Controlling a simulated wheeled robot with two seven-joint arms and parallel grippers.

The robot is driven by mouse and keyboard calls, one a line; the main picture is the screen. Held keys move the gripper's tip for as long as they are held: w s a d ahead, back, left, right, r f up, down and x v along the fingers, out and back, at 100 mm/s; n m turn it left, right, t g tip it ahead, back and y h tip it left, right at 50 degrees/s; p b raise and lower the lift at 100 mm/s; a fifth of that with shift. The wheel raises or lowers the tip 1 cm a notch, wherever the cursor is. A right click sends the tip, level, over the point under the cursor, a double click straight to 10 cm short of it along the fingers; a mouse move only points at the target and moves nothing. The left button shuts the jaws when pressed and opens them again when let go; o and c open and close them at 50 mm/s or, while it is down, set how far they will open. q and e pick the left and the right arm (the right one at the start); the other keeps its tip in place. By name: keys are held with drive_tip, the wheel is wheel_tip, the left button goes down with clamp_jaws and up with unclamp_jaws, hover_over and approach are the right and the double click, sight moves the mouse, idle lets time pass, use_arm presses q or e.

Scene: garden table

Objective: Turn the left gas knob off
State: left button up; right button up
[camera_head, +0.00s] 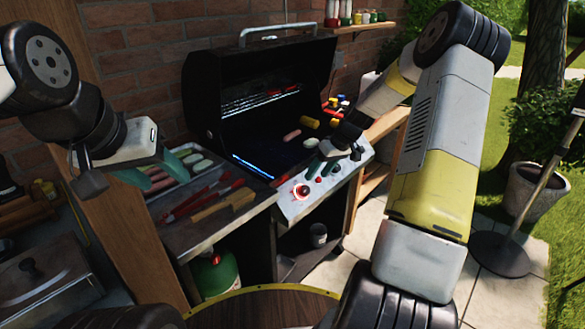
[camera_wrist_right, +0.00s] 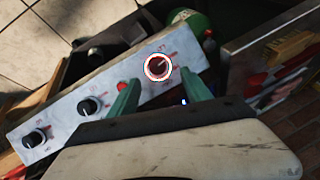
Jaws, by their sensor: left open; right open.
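The left gas knob (camera_head: 301,191) is at the left end of the grill's pale control panel (camera_head: 292,212), with a red and white ring around it. In the right wrist view the same knob (camera_wrist_right: 158,67) is dark, inside the ring. My right gripper (camera_head: 335,163) is open near the panel. In the wrist view its green fingertips (camera_wrist_right: 160,85) are spread either side of the knob's position, with nothing between them; whether they touch the panel I cannot tell. My left gripper (camera_head: 153,169) is open and empty over the side tray.
Two more knobs (camera_wrist_right: 87,106) (camera_wrist_right: 34,138) and a red button (camera_wrist_right: 122,86) line the panel. The black grill lid (camera_head: 265,80) stands open. Red tongs (camera_head: 195,200) and a wooden-handled brush (camera_head: 222,205) lie on the left side shelf. A green gas bottle (camera_head: 215,272) stands below.

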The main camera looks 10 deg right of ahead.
sight(307, 188)
drive_tip(key=x, duration=0.6)
drive_tip(key=w+x, duration=0.1)
drive_tip(key=x, duration=0.2)
drive_tip(key=shift+s+d, duration=0.1)
drive_tip(key=shift+d, duration=0.25)
drive_tip(key=shift+r, duration=0.1)
clamp_jaws()
